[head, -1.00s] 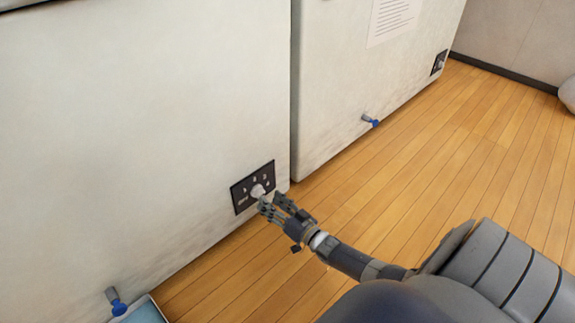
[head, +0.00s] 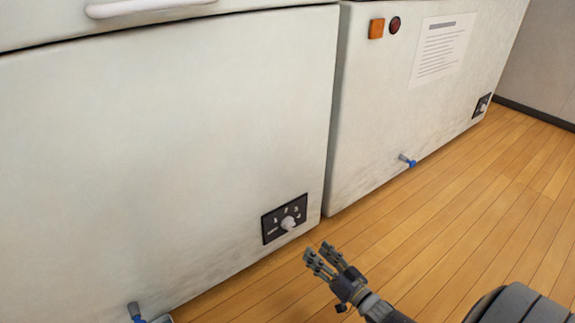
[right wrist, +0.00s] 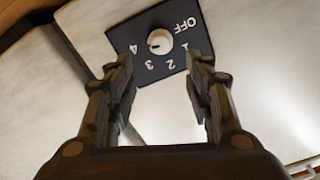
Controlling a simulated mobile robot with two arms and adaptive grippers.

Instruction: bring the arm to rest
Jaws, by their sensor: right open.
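My right gripper (head: 322,262) is open and empty. In the head view it is in front of the near white chest, to the lower right of the dial panel, apart from it. The dark dial panel (head: 270,230) has a white knob (head: 288,223) and sits low on the chest's front. In the right wrist view the open fingers (right wrist: 160,95) frame the space below the panel, and the knob (right wrist: 160,41) shows beyond them. The panel's marks read OFF, 1, 2, 3 and 4. My left gripper is not in view.
The near white chest (head: 150,150) fills the left, with a blue-tipped valve (head: 135,312) at its base. A second white chest (head: 385,120) stands to the right, with another blue valve (head: 408,161). Its front carries a paper sheet (head: 442,48). The wooden floor (head: 450,220) at right is clear.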

